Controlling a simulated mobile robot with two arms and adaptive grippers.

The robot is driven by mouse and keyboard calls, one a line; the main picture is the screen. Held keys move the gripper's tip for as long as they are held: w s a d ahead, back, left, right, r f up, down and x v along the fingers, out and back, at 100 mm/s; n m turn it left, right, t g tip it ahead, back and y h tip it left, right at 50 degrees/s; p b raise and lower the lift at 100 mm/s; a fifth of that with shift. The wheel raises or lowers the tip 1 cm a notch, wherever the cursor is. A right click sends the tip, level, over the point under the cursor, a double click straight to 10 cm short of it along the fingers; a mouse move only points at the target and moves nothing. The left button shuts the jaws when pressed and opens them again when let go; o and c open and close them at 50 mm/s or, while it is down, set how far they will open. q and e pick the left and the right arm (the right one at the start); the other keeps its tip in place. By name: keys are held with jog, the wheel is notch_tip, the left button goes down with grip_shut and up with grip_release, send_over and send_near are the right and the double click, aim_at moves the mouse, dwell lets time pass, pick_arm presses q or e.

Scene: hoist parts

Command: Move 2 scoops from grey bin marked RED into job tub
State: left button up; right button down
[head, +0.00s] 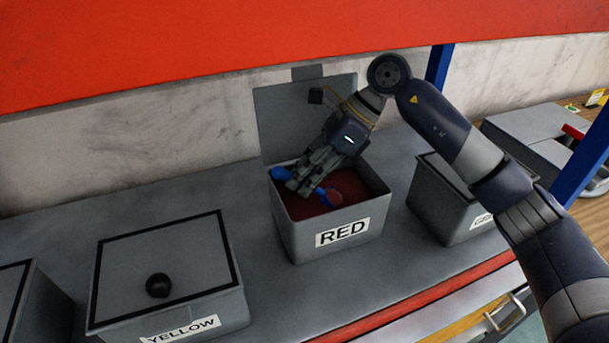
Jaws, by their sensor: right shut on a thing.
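The grey bin marked RED (300,240) stands on the grey bench with its lid (285,115) raised at the back. Dark red material (345,185) shows inside it. My right gripper (305,185) reaches into the bin's opening, pointing down and to the left. It is shut on a blue scoop (328,198), which shows on both sides of the fingers. The scoop is low in the bin, close to the red material. I cannot tell whether it touches the material or carries any. The job tub is not clearly identifiable in view. My left gripper is not in view.
A closed grey bin marked YELLOW (215,325) with a black knob stands at the front left. Another closed bin (440,215) is to the right, partly behind my right arm. A red shelf edge (250,45) hangs above, and a blue post (439,65) stands behind.

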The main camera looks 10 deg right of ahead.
notch_tip(320, 180, up, 11)
jog(key=p, duration=0.6)
jog(key=shift+f, duration=0.2)
dwell(0.5)
